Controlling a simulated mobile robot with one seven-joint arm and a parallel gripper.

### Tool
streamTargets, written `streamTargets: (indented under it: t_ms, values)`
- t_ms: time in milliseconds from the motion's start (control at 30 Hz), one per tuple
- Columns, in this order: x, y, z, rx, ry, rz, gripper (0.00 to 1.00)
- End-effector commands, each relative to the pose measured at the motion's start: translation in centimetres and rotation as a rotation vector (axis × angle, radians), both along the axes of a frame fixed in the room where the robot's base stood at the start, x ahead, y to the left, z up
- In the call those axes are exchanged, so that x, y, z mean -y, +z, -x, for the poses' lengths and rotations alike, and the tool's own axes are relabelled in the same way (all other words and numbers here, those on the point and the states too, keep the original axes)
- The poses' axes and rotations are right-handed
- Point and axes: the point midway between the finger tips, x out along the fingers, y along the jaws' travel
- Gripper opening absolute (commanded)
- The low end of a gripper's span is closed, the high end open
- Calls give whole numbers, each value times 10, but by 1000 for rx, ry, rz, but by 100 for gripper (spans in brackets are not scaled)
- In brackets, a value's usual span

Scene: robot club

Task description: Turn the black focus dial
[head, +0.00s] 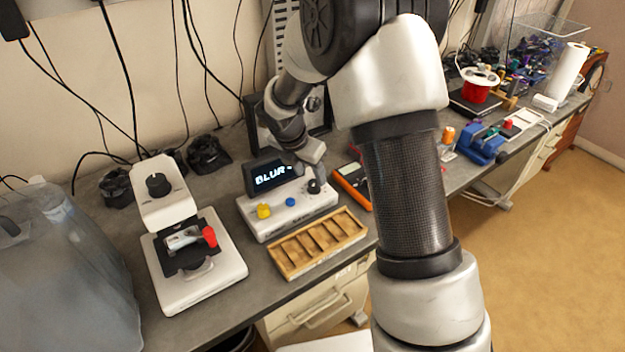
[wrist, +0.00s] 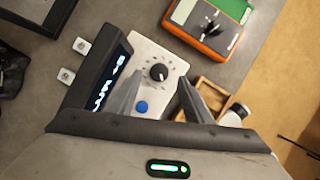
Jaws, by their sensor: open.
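A white console (head: 275,222) on the bench carries a small dark screen (head: 271,176) reading "BLUR". Its black dial (head: 314,186) is at the right end of the panel. In the wrist view the black dial (wrist: 158,73) has a white pointer mark and tick marks around it. My gripper (head: 317,176) is just above the console's right end, partly hiding the dial. In the wrist view my gripper (wrist: 160,80) is open, its fingers either side of the dial in the picture. I cannot tell whether they touch it.
A blue button (wrist: 141,107) and a yellow knob (head: 264,211) share the panel. A wooden tray (head: 317,246) lies in front. An orange meter (head: 352,187) lies to the right. A white microscope (head: 163,211) with its own black top knob stands left.

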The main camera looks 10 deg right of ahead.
Motion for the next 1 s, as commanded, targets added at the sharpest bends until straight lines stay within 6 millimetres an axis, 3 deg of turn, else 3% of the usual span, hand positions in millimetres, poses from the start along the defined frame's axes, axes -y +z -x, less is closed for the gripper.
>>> streamTargets:
  t_ms: [100,300,633,867,1000]
  values:
    - [6,-20,-5,-1,0,1,46]
    - [11,-37,-11,1,-2,-1,46]
    - [12,-39,-12,2,-1,0,46]
    - [12,-39,-12,2,-1,0,9]
    - [12,-39,-12,2,-3,0,6]
